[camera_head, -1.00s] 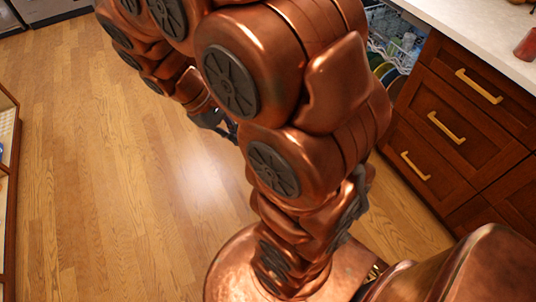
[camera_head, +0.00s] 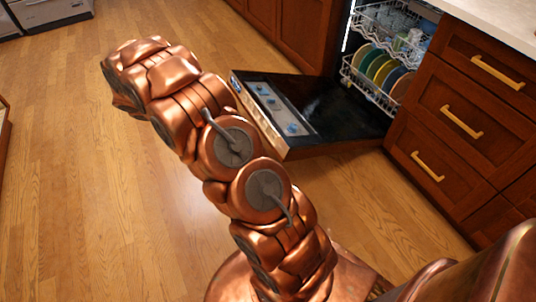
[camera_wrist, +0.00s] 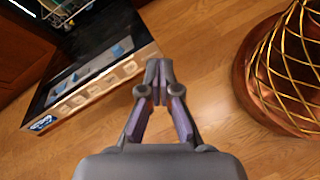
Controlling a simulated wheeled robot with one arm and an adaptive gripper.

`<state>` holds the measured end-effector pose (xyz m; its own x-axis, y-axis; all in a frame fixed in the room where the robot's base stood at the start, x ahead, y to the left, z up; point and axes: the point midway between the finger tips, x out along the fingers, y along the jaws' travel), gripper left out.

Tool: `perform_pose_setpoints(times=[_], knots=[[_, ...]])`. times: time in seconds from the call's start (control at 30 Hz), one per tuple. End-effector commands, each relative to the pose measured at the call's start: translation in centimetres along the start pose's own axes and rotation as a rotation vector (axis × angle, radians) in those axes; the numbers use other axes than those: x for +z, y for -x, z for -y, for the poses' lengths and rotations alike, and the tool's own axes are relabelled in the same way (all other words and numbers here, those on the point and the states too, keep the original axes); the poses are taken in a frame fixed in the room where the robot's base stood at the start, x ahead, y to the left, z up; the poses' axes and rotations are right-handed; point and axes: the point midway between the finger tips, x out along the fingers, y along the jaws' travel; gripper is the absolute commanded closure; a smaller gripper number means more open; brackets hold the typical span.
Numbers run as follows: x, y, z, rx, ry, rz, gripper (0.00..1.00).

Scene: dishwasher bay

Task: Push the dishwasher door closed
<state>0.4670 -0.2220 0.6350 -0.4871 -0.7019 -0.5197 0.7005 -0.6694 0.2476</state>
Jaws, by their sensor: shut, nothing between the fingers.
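The dishwasher door (camera_head: 335,112) hangs open at a low angle in the head view, its dark inner face up and a light control strip along its outer part. In the wrist view the door (camera_wrist: 95,75) is at the upper left, with its edge toward my gripper. My gripper (camera_wrist: 158,68) shows in the wrist view with its fingertips together and nothing between them. It is apart from the door, over the floor to the right of the door's edge. In the head view my arm hides the gripper.
Dish racks (camera_head: 375,75) with plates and glasses sit inside the open dishwasher. Wooden drawers (camera_head: 450,120) with brass handles stand to its right. The wood floor (camera_head: 70,190) at left is clear.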

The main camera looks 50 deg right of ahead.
Motion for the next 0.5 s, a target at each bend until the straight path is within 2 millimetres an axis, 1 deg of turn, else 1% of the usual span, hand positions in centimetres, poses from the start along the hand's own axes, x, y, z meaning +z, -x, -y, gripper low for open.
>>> perform_pose_setpoints(times=[0.03, 0.27, 0.5], knots=[[-2.2, -1.3, -0.2, 0.015, 0.019, 0.021, 1.00], [-8.9, -5.5, -1.7, 0.093, 0.109, 0.115, 1.00], [-16.0, -10.2, -2.4, 0.173, 0.206, 0.209, 1.00]])
